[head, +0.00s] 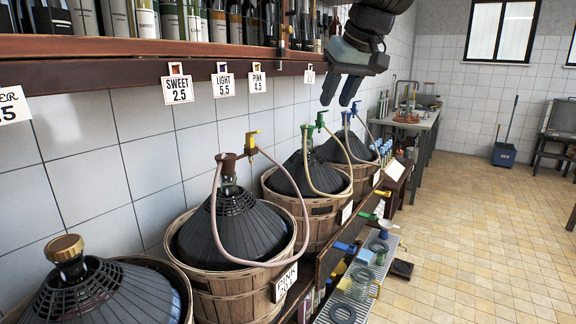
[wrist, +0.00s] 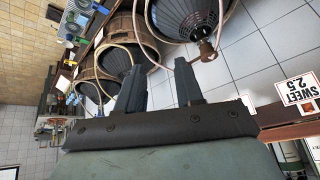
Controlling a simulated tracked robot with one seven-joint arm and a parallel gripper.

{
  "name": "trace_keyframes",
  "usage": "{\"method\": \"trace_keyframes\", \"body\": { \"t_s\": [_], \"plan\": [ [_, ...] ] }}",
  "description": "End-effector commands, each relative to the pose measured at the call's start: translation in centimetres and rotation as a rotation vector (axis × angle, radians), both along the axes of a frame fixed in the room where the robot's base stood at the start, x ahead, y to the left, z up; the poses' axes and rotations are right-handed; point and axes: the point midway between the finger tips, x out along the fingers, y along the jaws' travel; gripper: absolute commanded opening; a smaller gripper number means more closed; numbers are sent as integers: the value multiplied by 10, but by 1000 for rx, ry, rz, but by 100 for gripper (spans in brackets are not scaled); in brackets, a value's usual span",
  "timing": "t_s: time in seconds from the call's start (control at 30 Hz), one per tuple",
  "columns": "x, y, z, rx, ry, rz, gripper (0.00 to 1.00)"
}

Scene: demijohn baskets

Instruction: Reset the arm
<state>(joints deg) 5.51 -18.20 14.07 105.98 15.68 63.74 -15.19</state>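My gripper (head: 340,90) hangs at the upper middle of the head view, below the end of the bottle shelf and above the row of demijohns. Its two dark fingers point down and stand apart with nothing between them. In the wrist view my gripper (wrist: 165,85) shows the same two fingers, spread and empty. Beyond them are the basketed demijohns with hoses.
Demijohns in wooden baskets (head: 216,292) line the left wall. The shelf board (head: 100,48) with bottles and price tags runs above them. A low rack (head: 340,312) stands in front. A table (head: 418,124) is at the back. The tiled floor (head: 480,220) at right is clear.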

Motion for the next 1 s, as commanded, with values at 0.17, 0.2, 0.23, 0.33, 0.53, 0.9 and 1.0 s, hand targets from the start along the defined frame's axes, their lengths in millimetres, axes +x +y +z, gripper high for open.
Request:
{"method": "trace_keyframes", "body": {
  "t_s": [0.17, 0.2, 0.23, 0.33, 0.53, 0.9, 1.0],
  "plan": [
    [-54, -44, -47, -42, 3, -128, 36],
    [-66, -54, -59, -50, 6, -155, 36],
    [-74, -61, -67, -54, 6, -175, 36],
    [-104, -84, -97, -66, 6, -237, 36],
    [-154, -118, -154, -74, 11, -332, 36],
    [-181, -136, -189, -74, 15, -380, 36],
    [-181, -136, -188, -74, 15, -380, 36]
  ]
}}
